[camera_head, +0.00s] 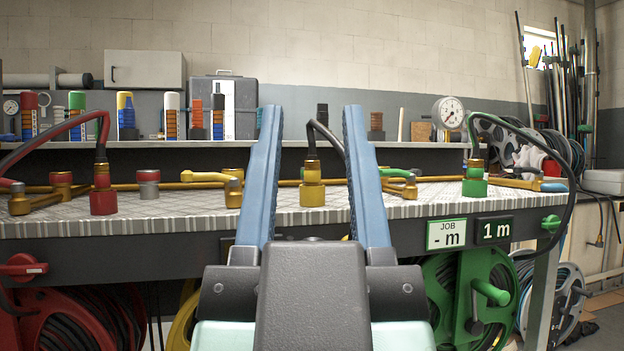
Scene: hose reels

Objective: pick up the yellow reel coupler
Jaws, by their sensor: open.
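The yellow coupler (312,189) stands upright on the patterned bench top (400,206), with a brass collar above it and a black hose rising from its top. My gripper (313,125) is open, and its two blue fingers stand left and right of the coupler in the picture. Nothing is between the fingertips that I can see touching them. How far the fingers are from the coupler in depth is hard to tell. Part of the yellow reel (183,318) shows under the bench, mostly hidden by my gripper.
A red coupler (103,196) and a green coupler (474,182) stand on the bench to the left and right, each with a hose. Brass pipes with valves lie along the bench. A gauge (449,112) stands back right. Red and green reels (470,297) hang below.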

